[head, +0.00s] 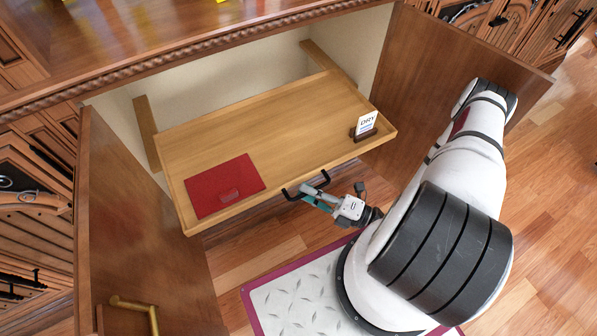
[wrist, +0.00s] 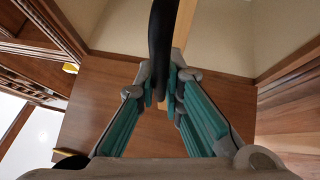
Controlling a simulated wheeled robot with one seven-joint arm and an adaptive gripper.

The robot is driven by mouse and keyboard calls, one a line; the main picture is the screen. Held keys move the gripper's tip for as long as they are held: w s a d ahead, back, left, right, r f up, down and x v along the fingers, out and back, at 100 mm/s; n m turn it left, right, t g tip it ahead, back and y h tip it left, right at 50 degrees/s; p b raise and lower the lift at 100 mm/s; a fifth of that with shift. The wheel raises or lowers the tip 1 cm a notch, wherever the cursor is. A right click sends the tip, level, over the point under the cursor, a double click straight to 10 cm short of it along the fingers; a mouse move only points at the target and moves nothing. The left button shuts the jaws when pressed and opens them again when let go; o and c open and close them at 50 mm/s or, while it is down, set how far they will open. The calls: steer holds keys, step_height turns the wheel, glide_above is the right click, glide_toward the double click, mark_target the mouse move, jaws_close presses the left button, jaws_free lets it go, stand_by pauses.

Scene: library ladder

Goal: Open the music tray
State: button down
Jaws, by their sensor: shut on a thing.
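The music tray (head: 270,124) is a shallow light-wood tray between two open cabinet doors. In the head view it stands out past the cabinet's front edge. A black bar handle (head: 307,187) is on its front rim. My gripper (head: 313,195) is at this handle, its teal fingers shut on the bar. In the wrist view the black handle (wrist: 161,45) runs down between the fingertips (wrist: 161,98). A red folder (head: 224,186) lies flat at the tray's left front. A small white card reading "DRY" (head: 368,122) stands in a dark holder at the right.
The left door (head: 140,235), with a brass handle (head: 134,304), and the right door (head: 440,80) both stand open beside the tray. The wooden cabinet top (head: 150,35) overhangs the tray's back. Bare wood floor (head: 545,200) lies at the right.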

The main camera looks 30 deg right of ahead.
steer(key=shift+s+d, duration=0.15)
steer(key=shift+s, duration=1.35)
steer(key=c, duration=2)
jaws_free()
steer(key=shift+o, duration=0.2)
steer(key=v, duration=1.2)
